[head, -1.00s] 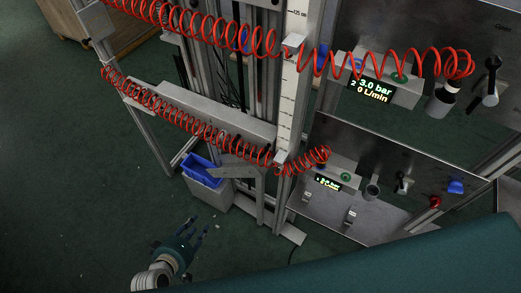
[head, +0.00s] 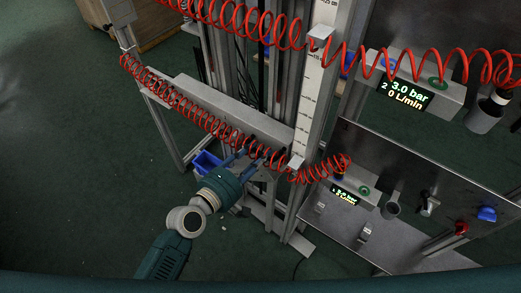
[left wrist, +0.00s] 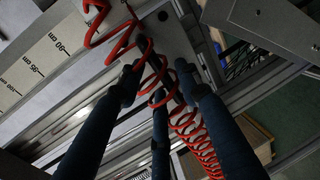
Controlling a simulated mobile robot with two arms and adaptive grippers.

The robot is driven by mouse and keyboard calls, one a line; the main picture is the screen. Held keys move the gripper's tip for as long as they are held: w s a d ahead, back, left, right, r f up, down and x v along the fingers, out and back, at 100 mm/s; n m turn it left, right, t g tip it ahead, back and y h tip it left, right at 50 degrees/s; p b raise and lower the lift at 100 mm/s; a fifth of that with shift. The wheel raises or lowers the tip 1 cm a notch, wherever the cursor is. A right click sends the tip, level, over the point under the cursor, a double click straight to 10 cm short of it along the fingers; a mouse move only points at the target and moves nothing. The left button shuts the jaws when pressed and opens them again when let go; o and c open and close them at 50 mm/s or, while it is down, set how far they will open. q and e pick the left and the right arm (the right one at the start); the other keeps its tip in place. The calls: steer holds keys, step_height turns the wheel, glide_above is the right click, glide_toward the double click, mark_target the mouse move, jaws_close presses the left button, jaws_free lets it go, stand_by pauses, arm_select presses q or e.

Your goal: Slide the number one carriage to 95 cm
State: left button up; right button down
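The lower of two carriages, seemingly number one, has a long grey beam (head: 235,112) and a small white pointer (head: 296,162) low on the vertical scale (head: 308,105). A red coiled hose (head: 190,108) runs along it. My left gripper (head: 256,158) is in front of the lower right part of this carriage, fingers spread. In the left wrist view, the gripper's dark fingers (left wrist: 150,95) are apart, with the red coil (left wrist: 160,75) behind and between them. A grey plate (left wrist: 165,35) lies just beyond the fingertips. I cannot tell whether they touch anything. My right gripper is out of view.
An upper pointer (head: 319,42) marks the other carriage, with its own red hose (head: 420,62). Two valve panels with displays (head: 405,94) stand at right. A blue bin (head: 206,162) is below the beam.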

arm_select(q)
steer(key=shift+x, duration=0.9)
steer(key=shift+w+d, duration=0.1)
steer(key=shift+w, duration=0.05)
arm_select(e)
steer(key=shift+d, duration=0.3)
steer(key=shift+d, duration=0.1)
arm_select(q)
jaws_close()
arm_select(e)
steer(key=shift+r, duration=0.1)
